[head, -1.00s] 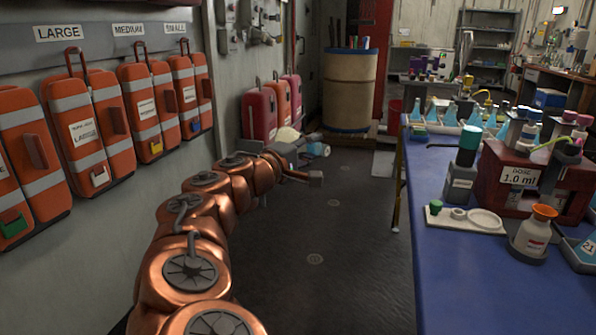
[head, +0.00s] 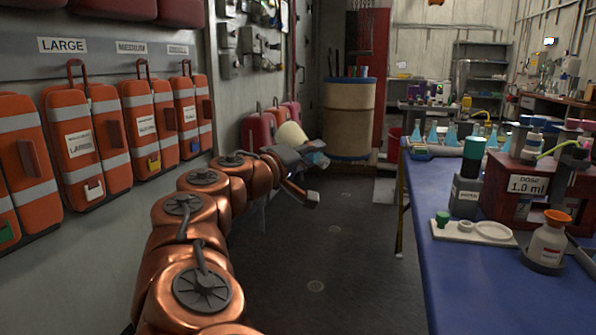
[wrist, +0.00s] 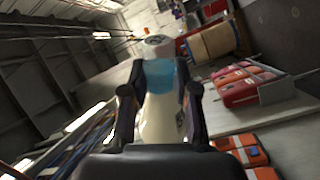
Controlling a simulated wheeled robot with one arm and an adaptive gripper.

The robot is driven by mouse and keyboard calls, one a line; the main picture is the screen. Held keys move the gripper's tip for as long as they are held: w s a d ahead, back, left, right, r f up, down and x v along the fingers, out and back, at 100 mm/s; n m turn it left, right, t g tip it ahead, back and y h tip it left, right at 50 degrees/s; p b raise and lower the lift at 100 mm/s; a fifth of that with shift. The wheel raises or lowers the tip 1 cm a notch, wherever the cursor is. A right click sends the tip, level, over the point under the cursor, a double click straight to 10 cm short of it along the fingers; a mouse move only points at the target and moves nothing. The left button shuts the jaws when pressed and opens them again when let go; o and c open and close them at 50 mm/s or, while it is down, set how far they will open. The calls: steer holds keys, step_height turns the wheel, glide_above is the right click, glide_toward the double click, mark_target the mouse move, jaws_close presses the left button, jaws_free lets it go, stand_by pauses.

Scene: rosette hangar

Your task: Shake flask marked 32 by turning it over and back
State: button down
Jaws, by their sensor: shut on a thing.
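My gripper (wrist: 160,100) is shut around a flask (wrist: 160,115) in the wrist view, with one dark finger on each side. The flask has a pale body, a band of blue liquid (wrist: 162,75) towards its far end and a pale top (wrist: 157,42). A small dark mark shows on its side, too blurred to read as a number. The flask's exact tilt is hard to tell.
The blue bench (head: 480,290) at right carries a dosing stand (head: 525,185), an orange-capped bottle (head: 547,240), a white tray (head: 470,231) and several blue flasks (head: 450,135). Orange cases (head: 85,145) line the left wall. A barrel (head: 348,115) stands behind. The aisle floor (head: 335,230) is clear.

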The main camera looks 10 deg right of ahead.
steer(key=shift+r+n+p, duration=0.35)
steer(key=shift+n+p, duration=0.25)
steer(key=shift+p, duration=0.6)
steer(key=n+p, duration=0.5)
steer(key=p, duration=0.2)
steer(key=shift+f, duration=0.1)
steer(key=shift+f+n+p, duration=0.15)
steer(key=shift+n+p, duration=0.15)
steer(key=shift+n, duration=0.2)
steer(key=shift+r+n+p, duration=0.2)
steer(key=shift+n+p, duration=0.7)
steer(key=shift+p, duration=0.35)
steer(key=n+p, duration=0.3)
steer(key=p, duration=0.1)
steer(key=shift+n+p, duration=0.9)
steer(key=shift+p, duration=0.15)
steer(key=shift+f+n+p, duration=0.25)
steer(key=shift+n+p, duration=0.1)
steer(key=shift+n, duration=0.05)
steer(key=shift+f, duration=0.15)
